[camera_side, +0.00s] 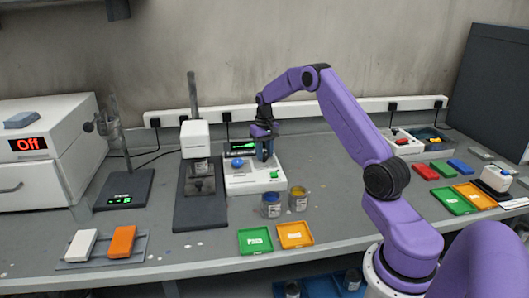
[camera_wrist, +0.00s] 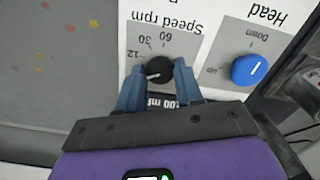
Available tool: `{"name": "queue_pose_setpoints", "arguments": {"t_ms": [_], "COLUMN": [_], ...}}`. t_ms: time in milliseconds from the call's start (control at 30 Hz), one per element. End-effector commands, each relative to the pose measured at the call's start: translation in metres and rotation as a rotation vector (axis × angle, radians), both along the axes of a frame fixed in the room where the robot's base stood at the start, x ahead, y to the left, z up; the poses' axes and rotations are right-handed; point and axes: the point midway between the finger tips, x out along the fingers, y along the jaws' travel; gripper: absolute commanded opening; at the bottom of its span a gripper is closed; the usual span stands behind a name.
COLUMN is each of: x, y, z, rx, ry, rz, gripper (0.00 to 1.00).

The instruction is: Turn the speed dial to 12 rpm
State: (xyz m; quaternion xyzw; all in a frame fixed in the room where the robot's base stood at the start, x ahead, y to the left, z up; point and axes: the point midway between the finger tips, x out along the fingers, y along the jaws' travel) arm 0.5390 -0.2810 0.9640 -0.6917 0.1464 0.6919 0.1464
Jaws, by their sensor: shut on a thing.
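The black speed dial (camera_wrist: 158,70) sits on a white machine panel under the upside-down label "Speed rpm", with marks 12, 30 and 60 around it. Its white pointer line is toward the left, a little below the 12 mark; the exact setting is hard to tell. My gripper (camera_wrist: 158,76) is shut on the dial, one blue-grey finger on each side. In the side view my gripper (camera_side: 264,153) points down at the white control unit (camera_side: 240,183) and hides the dial there.
A blue Head knob (camera_wrist: 248,70) with Down and Up marks is close to the right finger. Two jars (camera_side: 271,205) (camera_side: 298,200) stand before the unit. A stand with a white head (camera_side: 195,140) is left of it. Green (camera_side: 255,241) and orange (camera_side: 295,234) trays lie in front.

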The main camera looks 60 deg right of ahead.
Motion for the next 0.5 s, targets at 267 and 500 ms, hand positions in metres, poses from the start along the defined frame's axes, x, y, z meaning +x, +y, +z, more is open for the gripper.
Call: {"name": "queue_pose_setpoints", "arguments": {"t_ms": [267, 500], "x": [0.0005, 0.0006], "y": [0.0007, 0.0004], "z": [0.0005, 0.001], "rx": [0.0, 0.0], "ry": [0.0, -0.001], "rz": [-0.147, -0.342], "gripper": [0.05, 0.05]}}
